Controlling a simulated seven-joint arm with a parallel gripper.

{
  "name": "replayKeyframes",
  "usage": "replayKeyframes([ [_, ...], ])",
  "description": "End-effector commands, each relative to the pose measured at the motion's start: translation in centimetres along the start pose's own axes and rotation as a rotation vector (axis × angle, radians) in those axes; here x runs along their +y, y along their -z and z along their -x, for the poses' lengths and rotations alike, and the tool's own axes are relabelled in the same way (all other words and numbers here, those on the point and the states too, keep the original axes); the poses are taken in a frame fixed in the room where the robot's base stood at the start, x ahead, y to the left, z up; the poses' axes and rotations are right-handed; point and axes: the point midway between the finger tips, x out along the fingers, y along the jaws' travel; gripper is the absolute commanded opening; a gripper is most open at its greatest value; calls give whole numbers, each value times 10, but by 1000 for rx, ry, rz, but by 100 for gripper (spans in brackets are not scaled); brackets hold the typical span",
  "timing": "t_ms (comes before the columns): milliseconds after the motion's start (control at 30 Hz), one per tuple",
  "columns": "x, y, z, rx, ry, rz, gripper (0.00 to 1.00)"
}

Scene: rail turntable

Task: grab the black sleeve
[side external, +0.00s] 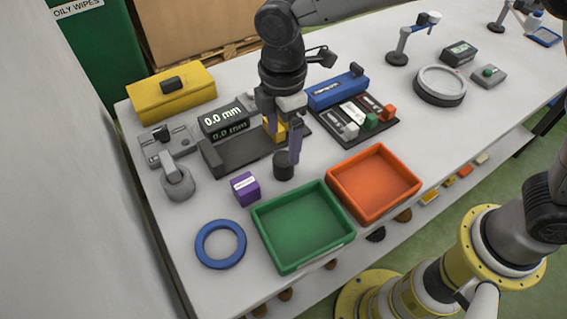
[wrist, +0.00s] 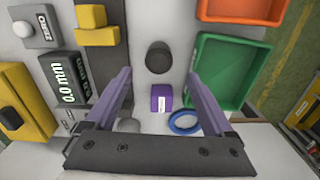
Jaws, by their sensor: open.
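The black sleeve (side external: 284,165) is a short dark cylinder standing upright on the white table, behind the green tray. In the wrist view the sleeve (wrist: 158,57) lies centred sideways between the two purple fingers, slightly beyond their tips. My gripper (side external: 283,147) is open and empty, with its fingers pointing down close to the sleeve. In the wrist view my gripper (wrist: 158,74) shows a wide gap between the fingertips. One finger partly overlaps the sleeve's surroundings in the side view, so I cannot tell the exact height gap.
A purple box (side external: 245,189) and a blue ring (side external: 220,244) lie nearby. The green tray (side external: 262,238) and orange tray (side external: 333,187) are empty. A dark gauge with a yellow block (wrist: 97,36) and a display (side external: 224,119) stand behind.

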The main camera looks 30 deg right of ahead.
Motion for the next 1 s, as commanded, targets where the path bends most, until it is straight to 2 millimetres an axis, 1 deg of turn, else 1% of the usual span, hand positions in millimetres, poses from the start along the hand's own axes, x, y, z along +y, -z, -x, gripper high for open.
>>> replayKeyframes([
  [33,0,0,-8,-2,2,0,87],
  [100,0,0,-15,-1,1,-1,87],
  [267,0,-1,-23,0,0,-1,87],
  [333,0,-1,-30,-1,1,-1,87],
  [500,1,-2,-56,-2,2,-1,87],
  [600,2,-2,-66,-1,1,-1,87],
  [700,2,-2,-72,0,0,-1,87],
  [933,2,-2,-73,1,-1,-1,87],
  [1000,2,-2,-73,1,-1,-1,75],
])
